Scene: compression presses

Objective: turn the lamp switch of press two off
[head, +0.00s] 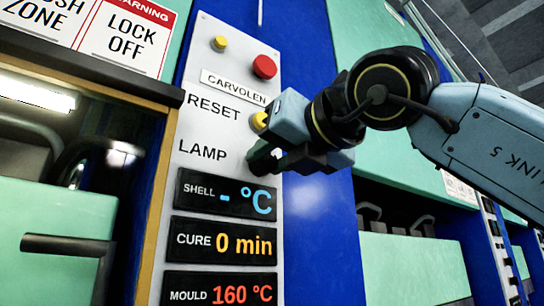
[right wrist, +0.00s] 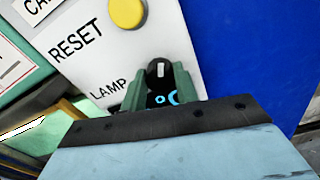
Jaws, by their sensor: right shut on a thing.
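The lamp switch (right wrist: 158,71) is a dark round knob with a white mark, right of the word LAMP in the right wrist view. My right gripper (right wrist: 160,88) has its green fingers on either side of it and is shut on it. The white mark points up in that picture. In the head view my right gripper (head: 268,158) is at the panel beside LAMP, and its fingers and body mostly hide the switch. The control panel (head: 187,137) is light grey. My left gripper is not in view.
A yellow RESET button (head: 259,121) sits just above my gripper. A red button (head: 264,67) and a small yellow one (head: 220,43) are higher up. Displays for shell, cure (head: 223,240) and mould lie below. Blue frame panels (head: 322,240) flank the control panel.

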